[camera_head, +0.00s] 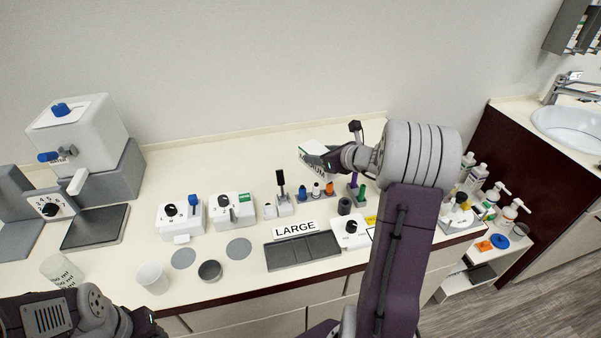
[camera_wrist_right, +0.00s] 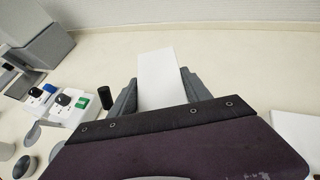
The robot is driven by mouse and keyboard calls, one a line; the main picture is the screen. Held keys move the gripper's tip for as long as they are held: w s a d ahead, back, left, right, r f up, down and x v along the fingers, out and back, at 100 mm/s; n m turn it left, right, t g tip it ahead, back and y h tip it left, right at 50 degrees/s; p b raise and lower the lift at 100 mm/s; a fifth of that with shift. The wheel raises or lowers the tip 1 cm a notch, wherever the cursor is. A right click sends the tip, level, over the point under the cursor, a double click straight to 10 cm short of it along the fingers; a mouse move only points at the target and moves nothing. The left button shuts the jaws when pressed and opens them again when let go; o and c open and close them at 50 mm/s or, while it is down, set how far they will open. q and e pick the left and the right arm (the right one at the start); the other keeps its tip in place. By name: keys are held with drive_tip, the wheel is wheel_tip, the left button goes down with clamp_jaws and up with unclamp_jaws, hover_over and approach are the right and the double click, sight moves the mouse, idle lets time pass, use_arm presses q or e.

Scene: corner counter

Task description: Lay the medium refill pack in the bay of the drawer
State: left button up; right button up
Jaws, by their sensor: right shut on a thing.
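The medium refill pack (camera_head: 314,158), a white box with MEDIUM printed on it, is at the back of the counter in the head view. My right gripper (camera_head: 335,160) is shut on it. In the right wrist view the pack (camera_wrist_right: 162,78) shows as a plain white face between the two grey fingers. I cannot tell whether its underside touches the counter. Drawer fronts (camera_head: 265,328) show under the counter edge; I cannot make out an open bay there. My left gripper (camera_head: 148,325) is at the bottom left, partly cut off, its fingers unclear.
A LARGE sign (camera_head: 296,228) stands behind a dark grey tray (camera_head: 303,252). A dispenser (camera_head: 80,130) stands at left. The back counter left of the pack is clear.

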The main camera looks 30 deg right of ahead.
drive_tip(key=x, duration=0.3)
drive_tip(key=a+x, duration=0.1)
drive_tip(key=x, duration=0.7)
drive_tip(key=shift+s+a+f, duration=0.1)
drive_tip(key=shift+a+f, duration=0.25)
drive_tip(key=shift+a, duration=0.05)
wheel_tip(320, 180, down, 4)
drive_tip(key=shift+f, duration=0.1)
drive_tip(key=shift+s+b, duration=0.1)
drive_tip(key=shift+b, duration=0.2)
drive_tip(key=shift+f, duration=0.1)
drive_tip(key=o, duration=1.5)
